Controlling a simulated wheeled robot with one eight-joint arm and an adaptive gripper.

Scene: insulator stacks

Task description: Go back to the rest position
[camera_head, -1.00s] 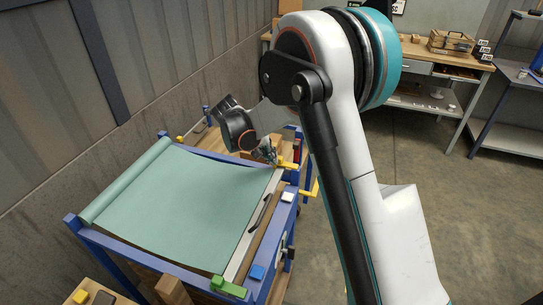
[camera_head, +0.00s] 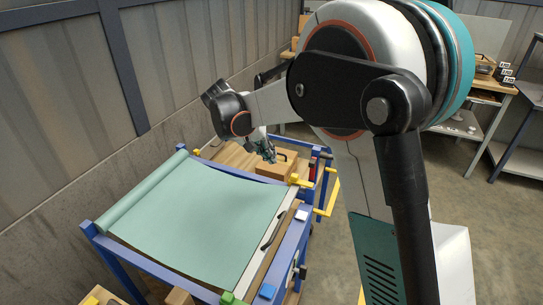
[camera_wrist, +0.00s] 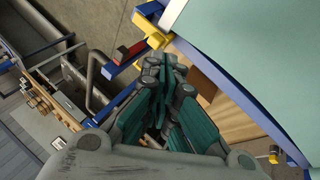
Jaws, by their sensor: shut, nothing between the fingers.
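My gripper (camera_head: 268,153) is in the air over the far end of the blue-framed table, in the head view. Its teal fingers are close together with nothing between them. In the wrist view my gripper (camera_wrist: 165,80) fills the middle, fingers together. A light green sheet (camera_head: 200,210) lies over the table, rolled at its left edge. My gripper is apart from the sheet, beyond its far right corner.
The blue frame (camera_head: 290,255) carries yellow clamps (camera_head: 300,181) and a green clamp (camera_head: 232,299). A wooden box (camera_head: 277,168) stands near my gripper. A wall is at left. Shelving (camera_head: 522,130) stands at right, with open floor before it.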

